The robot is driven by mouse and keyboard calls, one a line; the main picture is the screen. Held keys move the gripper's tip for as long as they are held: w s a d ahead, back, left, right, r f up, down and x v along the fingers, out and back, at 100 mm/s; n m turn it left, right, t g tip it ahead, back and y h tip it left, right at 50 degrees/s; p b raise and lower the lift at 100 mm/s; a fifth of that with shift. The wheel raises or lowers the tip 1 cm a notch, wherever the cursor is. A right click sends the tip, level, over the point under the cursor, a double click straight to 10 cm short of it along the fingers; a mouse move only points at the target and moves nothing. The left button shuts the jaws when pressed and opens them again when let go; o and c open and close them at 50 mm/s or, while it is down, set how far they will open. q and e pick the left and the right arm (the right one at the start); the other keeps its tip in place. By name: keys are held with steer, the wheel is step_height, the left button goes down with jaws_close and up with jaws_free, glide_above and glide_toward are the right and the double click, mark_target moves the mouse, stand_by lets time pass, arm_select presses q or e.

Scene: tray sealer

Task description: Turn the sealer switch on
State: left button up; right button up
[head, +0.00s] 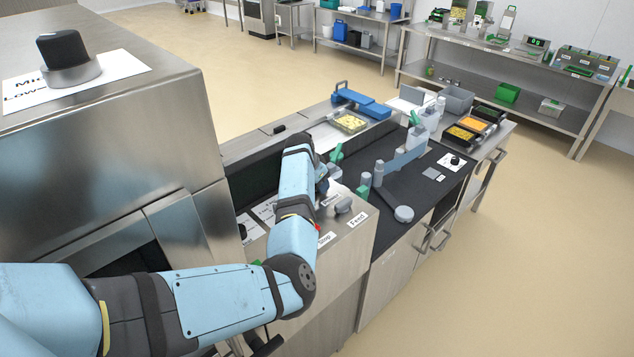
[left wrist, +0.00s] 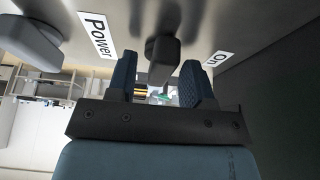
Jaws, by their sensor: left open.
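In the left wrist view a dark grey switch knob (left wrist: 163,48) sticks out from the sealer's panel, between a "Power" label (left wrist: 96,35) and an "On" label (left wrist: 217,58). My left gripper (left wrist: 158,78) is open. Its two dark fingers are on either side of the knob in the picture; I cannot tell whether they touch it. In the head view my left arm reaches over the sealer's metal control box (head: 345,245) and mostly hides the gripper. My right gripper is not in view.
A second grey knob (left wrist: 32,40) is at the left of the wrist view. The box carries "Feed" (head: 358,219) and "Stop" (head: 326,239) labels and a grey knob (head: 343,205). A filled tray (head: 348,122) is behind. A metal housing with a black dial (head: 65,50) stands at left.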

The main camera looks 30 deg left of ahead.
arm_select(q)
steer(key=shift+r, duration=0.1)
jaws_close()
